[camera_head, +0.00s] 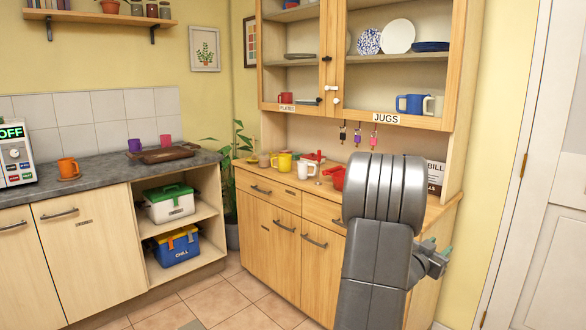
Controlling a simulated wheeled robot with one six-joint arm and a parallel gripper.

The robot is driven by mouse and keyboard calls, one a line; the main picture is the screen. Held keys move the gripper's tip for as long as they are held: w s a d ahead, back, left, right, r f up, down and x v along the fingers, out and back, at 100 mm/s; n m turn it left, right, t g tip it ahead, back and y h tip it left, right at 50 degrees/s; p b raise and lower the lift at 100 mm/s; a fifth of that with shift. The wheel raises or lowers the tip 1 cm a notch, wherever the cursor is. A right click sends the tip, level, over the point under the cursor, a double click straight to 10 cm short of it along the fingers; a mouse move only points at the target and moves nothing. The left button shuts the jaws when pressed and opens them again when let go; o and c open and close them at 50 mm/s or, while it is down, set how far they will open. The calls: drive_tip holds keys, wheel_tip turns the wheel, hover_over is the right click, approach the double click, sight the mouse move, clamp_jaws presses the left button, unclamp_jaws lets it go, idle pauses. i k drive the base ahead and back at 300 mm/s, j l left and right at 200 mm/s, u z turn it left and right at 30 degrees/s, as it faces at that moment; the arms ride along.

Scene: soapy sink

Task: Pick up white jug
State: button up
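A small white jug or cup (305,170) stands upright on the wooden dresser top, right of a yellow jug (281,163). A second whitish jug (437,106) is partly visible on the cupboard shelf above the "JUGS" label, at the right end beside a blue jug (410,104). My arm fills the right foreground. My gripper (437,256) shows partly beside it, low by the dresser's right end, with greenish tips. It is apart from both white vessels, and whether it is open cannot be made out.
Red pans (335,177) lie on the dresser top near the white vessel. Keys hang below the cupboard. Tiled floor (240,300) is free in front of the dresser.

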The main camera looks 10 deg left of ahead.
sight(303, 173)
drive_tip(key=i+j+u, duration=0.1)
drive_tip(key=i+j, duration=0.2)
drive_tip(key=i+j+u, duration=0.15)
drive_tip(key=i, duration=0.3)
drive_tip(key=i+j+u, duration=0.1)
drive_tip(key=i+j, duration=0.2)
drive_tip(key=i+j+u, duration=0.15)
drive_tip(key=i, duration=0.35)
drive_tip(key=i+l, duration=0.45)
drive_tip(key=l, duration=0.2)
drive_tip(key=u, duration=0.05)
